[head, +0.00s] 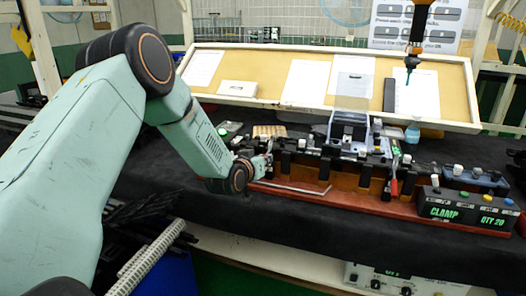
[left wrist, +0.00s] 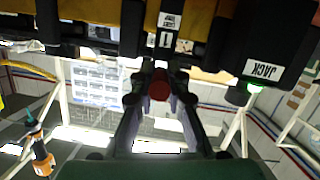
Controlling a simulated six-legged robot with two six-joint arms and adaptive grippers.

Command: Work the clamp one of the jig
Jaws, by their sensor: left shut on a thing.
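The jig (head: 345,193) is a long reddish-brown base with a row of black blocks, on the dark bench. My left gripper (head: 266,163) is at its left end. In the left wrist view my left gripper (left wrist: 160,92) is shut on the round red handle end of clamp one (left wrist: 159,84), just by a white label marked 1 (left wrist: 165,40). The rest of that clamp is mostly hidden by the fingers. A second clamp with a red handle (head: 394,186) stands at the jig's right part. My right gripper is not in view.
A black box reading CLAMP and QTY 20 (head: 465,211) sits right of the jig. A block labelled JACK (left wrist: 264,70) is close beside my left gripper. A driver tool (head: 415,40) hangs above. A tan board (head: 265,75) with papers stands behind.

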